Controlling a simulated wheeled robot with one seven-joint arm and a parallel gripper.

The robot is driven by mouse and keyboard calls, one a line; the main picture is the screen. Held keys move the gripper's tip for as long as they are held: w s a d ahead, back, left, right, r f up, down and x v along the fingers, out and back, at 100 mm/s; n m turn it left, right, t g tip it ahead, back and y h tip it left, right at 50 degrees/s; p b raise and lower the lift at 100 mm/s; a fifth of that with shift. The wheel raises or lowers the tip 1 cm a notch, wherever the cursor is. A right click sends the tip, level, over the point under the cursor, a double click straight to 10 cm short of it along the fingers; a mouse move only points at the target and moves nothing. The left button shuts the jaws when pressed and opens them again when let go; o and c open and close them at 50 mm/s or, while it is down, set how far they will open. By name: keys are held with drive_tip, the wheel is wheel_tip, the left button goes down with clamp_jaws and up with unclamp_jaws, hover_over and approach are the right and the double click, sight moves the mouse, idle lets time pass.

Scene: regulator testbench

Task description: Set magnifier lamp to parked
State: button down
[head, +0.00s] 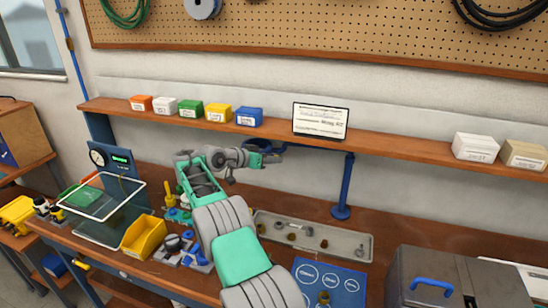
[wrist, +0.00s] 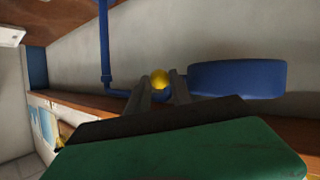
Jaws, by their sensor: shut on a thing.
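The magnifier lamp has a blue post (head: 347,180) standing at the back of the bench and a blue arm (head: 318,149) reaching left from it under the shelf. My gripper (head: 274,158) is at the left end of that arm, where it partly hides the lamp's head. In the wrist view the blue lamp head (wrist: 237,80) is right of the fingers and the blue post (wrist: 104,40) is to the left. My gripper (wrist: 160,85) is shut on a round yellow knob (wrist: 160,77) between its fingertips.
A wooden shelf (head: 390,149) with small boxes and a white sign (head: 320,120) runs just above my gripper. Below are a grey tray of parts (head: 350,236), a yellow bin (head: 145,237) and a clear screen (head: 105,205). A grey case (head: 450,270) stands at right.

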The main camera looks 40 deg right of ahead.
drive_tip(key=shift+f, duration=0.2)
drive_tip(key=c, duration=1.5)
unclamp_jaws()
drive_tip(key=shift+o, duration=0.5)
drive_tip(key=shift+s+d, duration=0.1)
drive_tip(key=shift+r, duration=0.1)
drive_tip(key=b+v, duration=0.2)
drive_tip(key=v, duration=0.5)
drive_tip(key=shift+a, duration=0.35)
